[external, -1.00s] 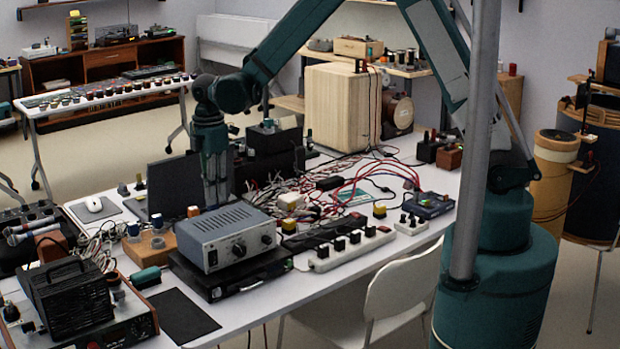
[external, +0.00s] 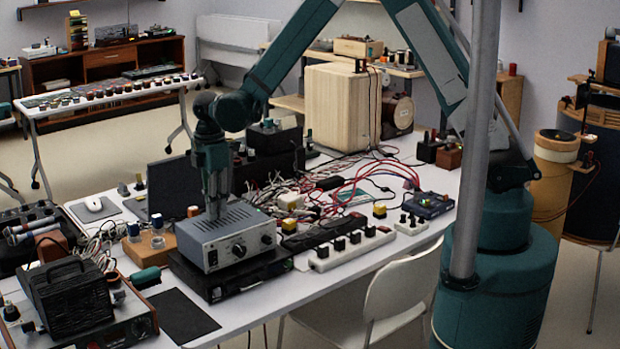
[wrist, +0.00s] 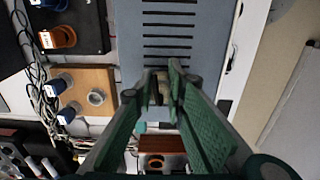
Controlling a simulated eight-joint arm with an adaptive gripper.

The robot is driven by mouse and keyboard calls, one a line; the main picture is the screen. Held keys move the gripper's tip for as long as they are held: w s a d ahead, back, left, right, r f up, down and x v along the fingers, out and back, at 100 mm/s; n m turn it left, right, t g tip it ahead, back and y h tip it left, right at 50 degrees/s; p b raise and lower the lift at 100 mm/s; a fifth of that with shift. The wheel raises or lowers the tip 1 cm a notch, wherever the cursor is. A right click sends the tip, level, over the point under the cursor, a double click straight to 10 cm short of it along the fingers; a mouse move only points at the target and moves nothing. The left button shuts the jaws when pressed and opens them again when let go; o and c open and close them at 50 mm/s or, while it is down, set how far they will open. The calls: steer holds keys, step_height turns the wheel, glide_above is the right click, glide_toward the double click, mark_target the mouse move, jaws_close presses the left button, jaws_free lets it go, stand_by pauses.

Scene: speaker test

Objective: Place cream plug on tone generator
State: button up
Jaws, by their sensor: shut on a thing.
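The tone generator (external: 226,250) is a grey-blue box with dark knobs on its front, standing on a black flat unit on the table. Its slotted top (wrist: 210,45) fills the upper middle of the wrist view. My gripper (external: 216,212) points straight down at the generator's top, with its fingertips at or just above it. In the wrist view my gripper (wrist: 161,82) is shut on a small tan-cream piece (wrist: 160,88), which looks like the cream plug. The fingers hide most of it, and I cannot tell whether it touches the top.
A wooden block (external: 160,250) with blue-topped pieces and a pale ring (wrist: 97,97) stands left of the generator. A white power strip (external: 345,250) lies to its right. Tangled cables (external: 285,200) lie behind. A black mat (external: 180,318) lies in front on the left.

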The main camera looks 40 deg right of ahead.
steer(key=shift+f, duration=0.35)
steer(key=o, duration=0.8)
steer(key=shift+c, duration=0.2)
steer(key=shift+r, duration=0.2)
steer(key=shift+r, duration=6)
